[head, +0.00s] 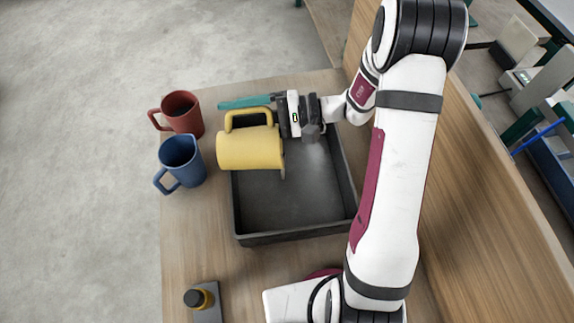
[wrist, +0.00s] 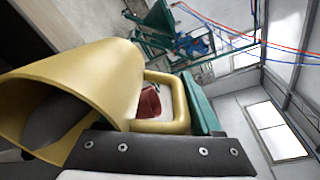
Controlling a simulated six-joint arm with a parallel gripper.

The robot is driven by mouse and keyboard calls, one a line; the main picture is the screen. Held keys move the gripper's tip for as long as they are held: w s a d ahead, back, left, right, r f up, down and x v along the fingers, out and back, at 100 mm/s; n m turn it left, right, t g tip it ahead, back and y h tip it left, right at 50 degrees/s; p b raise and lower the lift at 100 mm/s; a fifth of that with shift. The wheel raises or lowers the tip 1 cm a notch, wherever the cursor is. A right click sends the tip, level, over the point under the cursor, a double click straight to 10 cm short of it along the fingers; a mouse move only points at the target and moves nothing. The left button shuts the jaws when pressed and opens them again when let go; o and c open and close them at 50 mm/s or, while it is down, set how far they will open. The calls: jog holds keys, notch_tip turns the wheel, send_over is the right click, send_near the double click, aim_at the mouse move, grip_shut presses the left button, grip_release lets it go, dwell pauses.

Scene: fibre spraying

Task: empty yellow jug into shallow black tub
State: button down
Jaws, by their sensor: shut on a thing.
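The yellow jug (head: 248,149) is on its side, held above the shallow black tub (head: 296,238). Its handle is at the top in the head view and its mouth appears to face right, over the tub. My gripper (head: 270,111) is shut on the handle from the right. In the wrist view the jug (wrist: 105,85) fills the left, with its open mouth at lower left and something dark grey inside. A pale grey haze lies on the tub's floor near the jug. I cannot tell whether anything is flowing out.
A red mug (head: 182,114) and a blue mug (head: 181,161) stand left of the tub. A wooden panel (head: 478,170) rises along the right.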

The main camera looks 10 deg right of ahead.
jog(key=shift+s+d+r+y, duration=0.1)
jog(key=shift+d+r+y, duration=0.35)
jog(key=shift+d+y, duration=0.15)
dwell(0.4)
jog(key=a+f+h, duration=0.1)
jog(key=a+h, duration=0.1)
jog(key=h, duration=0.1)
jog(key=shift+w+a+f, duration=0.2)
jog(key=shift+a+f, duration=0.15)
jog(key=shift+f, duration=0.05)
jog(key=w+a+f+g+h+b, duration=0.1)
jog(key=a+f+g+h+b, duration=0.1)
jog(key=a+h, duration=0.6)
jog(key=f+h, duration=0.1)
jog(key=h, duration=0.6)
jog(key=shift+w+f+g+b, duration=0.15)
jog(key=shift+f+g+b, duration=0.15)
jog(key=shift+b, duration=0.1)
